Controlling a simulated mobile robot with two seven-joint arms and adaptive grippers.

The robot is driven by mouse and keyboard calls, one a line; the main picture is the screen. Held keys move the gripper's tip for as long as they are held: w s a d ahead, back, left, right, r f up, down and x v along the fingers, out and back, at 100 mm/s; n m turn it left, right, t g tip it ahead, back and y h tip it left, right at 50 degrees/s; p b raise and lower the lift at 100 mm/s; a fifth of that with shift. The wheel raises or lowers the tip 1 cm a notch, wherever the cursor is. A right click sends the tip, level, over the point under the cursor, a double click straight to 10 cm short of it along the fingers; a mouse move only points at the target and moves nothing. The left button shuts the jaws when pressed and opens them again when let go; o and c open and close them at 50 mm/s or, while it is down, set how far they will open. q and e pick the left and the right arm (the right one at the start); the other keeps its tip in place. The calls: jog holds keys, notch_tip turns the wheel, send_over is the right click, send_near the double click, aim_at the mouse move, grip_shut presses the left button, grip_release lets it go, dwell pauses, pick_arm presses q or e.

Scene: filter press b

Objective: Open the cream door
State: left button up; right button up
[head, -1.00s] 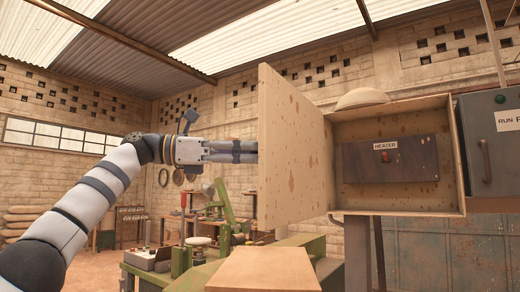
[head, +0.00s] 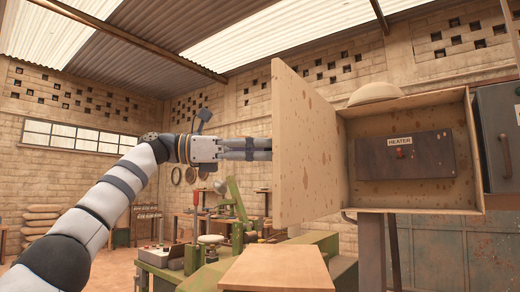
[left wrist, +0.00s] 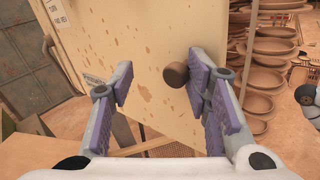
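The cream door (head: 305,150) is a speckled panel on the left side of a cream box (head: 474,140), swung well open, so the inside of the box shows. My left gripper (head: 268,148) reaches in from the left, its fingertips partly hidden by the door's free edge. In the left wrist view my left gripper (left wrist: 158,82) has its fingers spread apart, facing the door (left wrist: 145,40). A round brown knob (left wrist: 176,75) on the door lies between the fingers, close to the right one; whether they touch cannot be told.
Inside the box is a dark panel (head: 405,168) labelled HEATER with a red switch. A wooden board (head: 277,268) and green machinery lie below the door. A grey cabinet (head: 498,130) stands at the right. Clay pots (left wrist: 268,50) show in the left wrist view.

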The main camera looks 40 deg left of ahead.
pick_arm(q)
jog(key=shift+w+f, duration=0.2)
jog(key=shift+f, duration=0.1)
jog(key=v, duration=1.2)
jog(key=shift+s+r, duration=0.25)
jog(key=shift+s, duration=0.05)
